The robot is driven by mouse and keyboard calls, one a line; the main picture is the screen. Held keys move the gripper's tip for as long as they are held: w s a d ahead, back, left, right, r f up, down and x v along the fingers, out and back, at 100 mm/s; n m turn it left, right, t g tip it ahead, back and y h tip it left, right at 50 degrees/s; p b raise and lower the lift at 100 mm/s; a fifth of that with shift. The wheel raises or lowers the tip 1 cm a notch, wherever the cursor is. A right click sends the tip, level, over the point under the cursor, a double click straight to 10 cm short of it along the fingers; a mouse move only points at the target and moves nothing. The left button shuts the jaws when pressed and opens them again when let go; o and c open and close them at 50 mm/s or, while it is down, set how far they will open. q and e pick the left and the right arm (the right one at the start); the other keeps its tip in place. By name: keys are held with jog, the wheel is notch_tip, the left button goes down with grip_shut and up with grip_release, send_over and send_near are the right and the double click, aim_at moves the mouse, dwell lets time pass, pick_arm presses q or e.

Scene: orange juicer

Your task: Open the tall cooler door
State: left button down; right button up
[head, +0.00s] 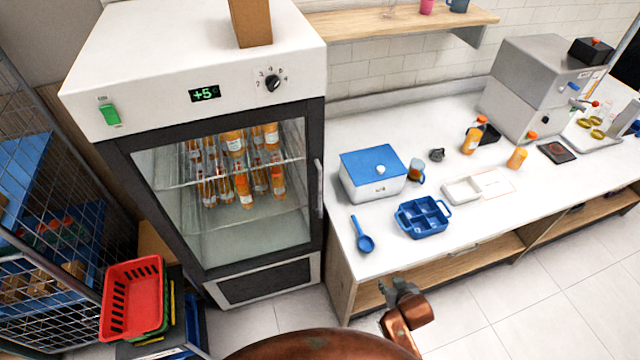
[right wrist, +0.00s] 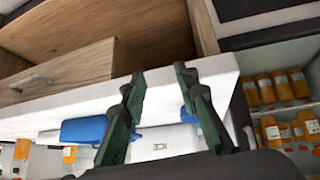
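The tall cooler (head: 112,80) stands left of the counter, white with a green "+5" display and a dial on top. Its glass door (head: 220,225) has a dark frame and looks shut, with orange bottles behind the glass. The pale vertical door handle (head: 319,188) is on the door's right edge. My right gripper (head: 398,290) is in front of the counter's front edge, right of and apart from the handle. In the right wrist view its dark green fingers (right wrist: 158,82) are spread with nothing between them. The cooler's bottles (right wrist: 285,88) show at that view's right. My left gripper is not in view.
The counter (head: 390,245) holds a blue-lidded box (head: 374,165), a blue divided tray (head: 423,217) and a blue spoon (head: 362,236). A red basket (head: 132,290) and a wire cage (head: 45,190) stand left of the cooler. Tiled floor (head: 275,315) shows in front.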

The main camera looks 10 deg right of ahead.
jog(key=w+a+r+t+y, duration=0.1)
jog(key=w+a+r+t, duration=0.1)
jog(key=w+r, duration=0.4)
jog(key=w+a+r+t, duration=0.3)
jog(key=w, duration=0.4)
jog(key=n+t+y, duration=0.3)
jog(key=t+y, duration=0.2)
send_near(321, 186)
jog(key=w, duration=0.4)
jog(key=x, duration=0.3)
jog(key=a+x, duration=0.1)
jog(key=x, duration=0.3)
jog(key=shift+s+r, duration=0.1)
jog(key=shift+r, duration=0.05)
jog(key=shift+c, duration=0.6)
grip_shut()
